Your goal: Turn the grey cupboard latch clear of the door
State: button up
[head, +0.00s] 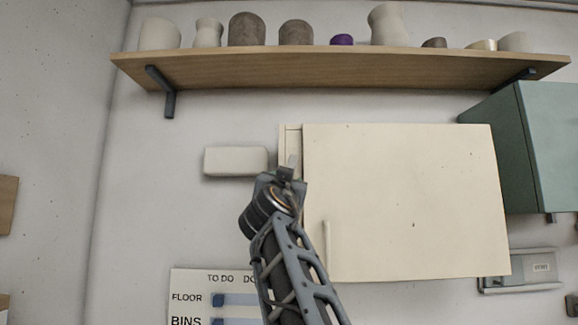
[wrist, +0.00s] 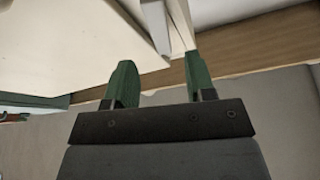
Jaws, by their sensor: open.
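The cream cupboard (head: 400,200) hangs on the wall with its door closed. A small grey latch (head: 292,160) shows at the upper left edge of the door, just past my gripper (head: 284,174), which partly hides it. In the wrist view, a pale grey bar that looks like the latch (wrist: 155,25) points down toward the gap between the green fingers of my gripper (wrist: 158,66). My gripper is open and nothing is held. I cannot tell whether a finger touches the latch.
A wooden shelf (head: 330,70) with several pots runs above the cupboard. A pale box (head: 236,161) is on the wall to the left. A green cabinet (head: 545,145) stands close on the right. The door handle (head: 326,245) is low on the door. A chart (head: 215,285) hangs below.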

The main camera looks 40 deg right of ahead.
jog(key=p+x, duration=0.3)
jog(key=x, duration=0.3)
jog(key=shift+w+d+p, duration=0.25)
jog(key=shift+p, duration=0.15)
jog(key=shift+r, duration=0.1)
jog(key=shift+c, duration=0.3)
jog(key=c, duration=0.9)
jog(key=shift+o, duration=0.2)
jog(key=shift+d+n+t+y+p, duration=0.1)
jog(key=shift+n+t+y+p, duration=0.5)
jog(key=shift+n, duration=1.7)
jog(key=o, duration=0.9)
jog(key=shift+s+y, duration=0.1)
jog(key=shift+y, duration=0.2)
jog(key=shift+b, duration=0.3)
